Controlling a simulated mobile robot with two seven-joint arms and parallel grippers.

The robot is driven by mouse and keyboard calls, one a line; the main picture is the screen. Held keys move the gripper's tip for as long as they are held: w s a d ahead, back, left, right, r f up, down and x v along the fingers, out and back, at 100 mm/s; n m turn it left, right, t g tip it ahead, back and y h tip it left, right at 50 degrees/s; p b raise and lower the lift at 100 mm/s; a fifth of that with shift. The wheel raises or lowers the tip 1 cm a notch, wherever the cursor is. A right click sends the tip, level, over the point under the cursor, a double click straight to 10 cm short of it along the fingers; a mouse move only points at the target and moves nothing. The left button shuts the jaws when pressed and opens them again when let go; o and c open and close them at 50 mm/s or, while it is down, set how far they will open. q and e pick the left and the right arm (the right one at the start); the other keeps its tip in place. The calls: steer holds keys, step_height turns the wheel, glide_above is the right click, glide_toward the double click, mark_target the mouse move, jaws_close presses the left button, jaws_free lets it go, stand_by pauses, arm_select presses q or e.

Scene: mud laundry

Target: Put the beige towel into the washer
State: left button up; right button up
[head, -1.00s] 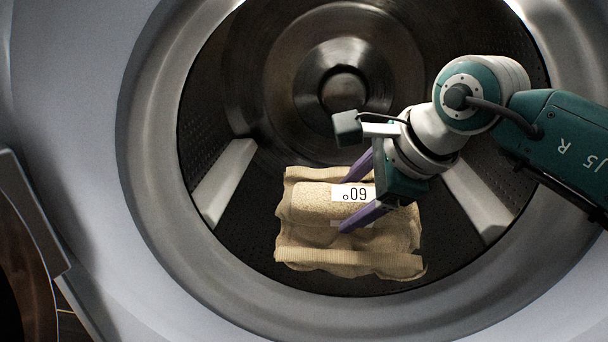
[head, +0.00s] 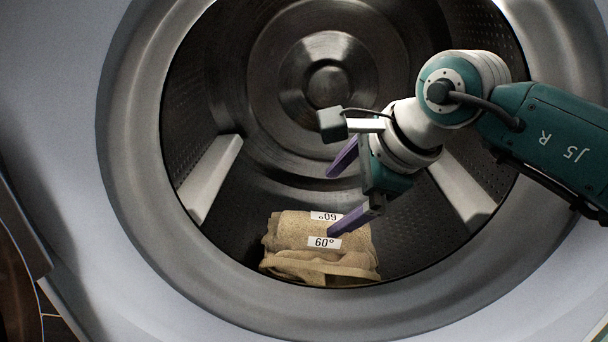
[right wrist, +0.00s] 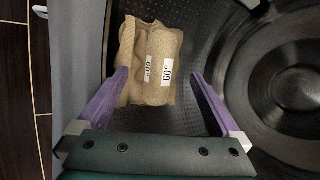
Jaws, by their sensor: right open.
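The beige towel (head: 300,232), folded and with white "60°" labels, lies on the bottom of the washer drum (head: 400,235), near its front lip. My right gripper (head: 338,202) is inside the drum opening, its purple fingers spread wide with nothing between them. In the head view one fingertip overlaps the towel; whether it touches cannot be told. In the right wrist view the towel (right wrist: 152,65) lies beyond the fingertips, nearer the left finger, and the open gripper (right wrist: 158,75) is empty. My left gripper is not in view.
The washer's round metal rim (head: 135,180) surrounds the opening. Pale ribs (head: 212,180) stand on the drum wall to either side of the towel. The washer door (head: 15,225) is swung open at the far left. The drum's back is empty.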

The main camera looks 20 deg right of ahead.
steer(key=s+d+r+p, duration=0.1)
steer(key=s+d+p, duration=0.1)
steer(key=s, duration=0.4)
steer(key=s+d+r+p, duration=0.1)
steer(key=s+d+p, duration=0.2)
steer(key=s+p, duration=0.2)
steer(key=shift+s+d+r, duration=0.2)
steer(key=shift+s+d, duration=0.1)
steer(key=shift+s, duration=0.45)
